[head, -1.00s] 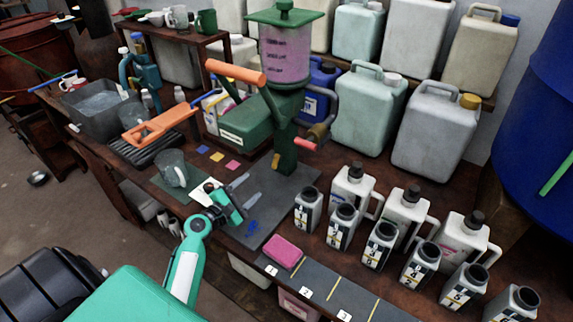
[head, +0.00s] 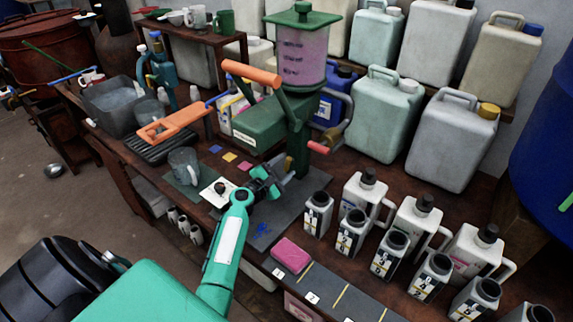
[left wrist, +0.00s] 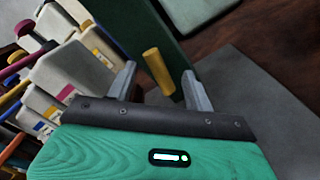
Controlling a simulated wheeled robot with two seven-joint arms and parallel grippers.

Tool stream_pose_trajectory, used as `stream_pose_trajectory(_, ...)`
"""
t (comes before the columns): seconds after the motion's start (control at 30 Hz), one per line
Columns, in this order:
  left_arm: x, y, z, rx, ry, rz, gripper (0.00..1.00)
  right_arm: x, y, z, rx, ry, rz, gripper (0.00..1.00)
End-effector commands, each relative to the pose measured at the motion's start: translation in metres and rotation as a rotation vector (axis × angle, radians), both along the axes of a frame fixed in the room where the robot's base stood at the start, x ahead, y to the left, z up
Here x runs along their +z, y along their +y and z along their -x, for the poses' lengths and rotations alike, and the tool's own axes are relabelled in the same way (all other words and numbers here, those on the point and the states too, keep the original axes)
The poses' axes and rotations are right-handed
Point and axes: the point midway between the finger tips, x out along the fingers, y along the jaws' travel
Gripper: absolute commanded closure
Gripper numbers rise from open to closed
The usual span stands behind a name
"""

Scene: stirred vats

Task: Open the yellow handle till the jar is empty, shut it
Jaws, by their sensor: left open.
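The jar (head: 301,62) with a green lid stands on top of a green post and machine body (head: 262,122). It looks pinkish with dark marks, and I cannot tell its fill level. My left gripper (head: 270,180) is open at the lower part of the post. In the left wrist view, the yellow handle (left wrist: 158,71) shows in the gap between the two grey fingers of the left gripper (left wrist: 160,86), apart from both. It looks tilted and unheld. In the head view the gripper hides the handle. My right gripper is not in view.
A glass mug (head: 184,166) stands left of my gripper. Numbered bottles (head: 352,231) stand at the right, and a pink sponge (head: 291,255) lies in front.

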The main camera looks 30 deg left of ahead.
Motion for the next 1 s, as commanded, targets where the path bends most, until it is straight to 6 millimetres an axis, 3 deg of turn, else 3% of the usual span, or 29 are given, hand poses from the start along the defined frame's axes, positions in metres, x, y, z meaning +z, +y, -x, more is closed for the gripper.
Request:
stream_pose_trajectory(0.2, 0.000, -0.001, -0.017, 0.000, 0.000, 0.001, 0.48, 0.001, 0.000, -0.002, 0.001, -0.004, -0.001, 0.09)
stream_pose_trajectory(0.5, 0.000, -0.002, -0.019, 0.000, 0.000, 0.000, 0.48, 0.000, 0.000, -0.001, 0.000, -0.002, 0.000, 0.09)
stream_pose_trajectory(0.53, 0.000, -0.002, -0.019, 0.000, 0.000, 0.000, 0.50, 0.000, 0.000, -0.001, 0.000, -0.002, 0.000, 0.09)
stream_pose_trajectory(0.8, 0.000, -0.002, -0.018, 0.000, 0.000, 0.000, 1.00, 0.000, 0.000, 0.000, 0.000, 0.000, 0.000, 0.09)
stream_pose_trajectory(1.0, 0.000, -0.002, -0.019, -0.001, -0.001, -0.001, 1.00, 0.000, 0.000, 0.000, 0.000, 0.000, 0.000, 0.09)
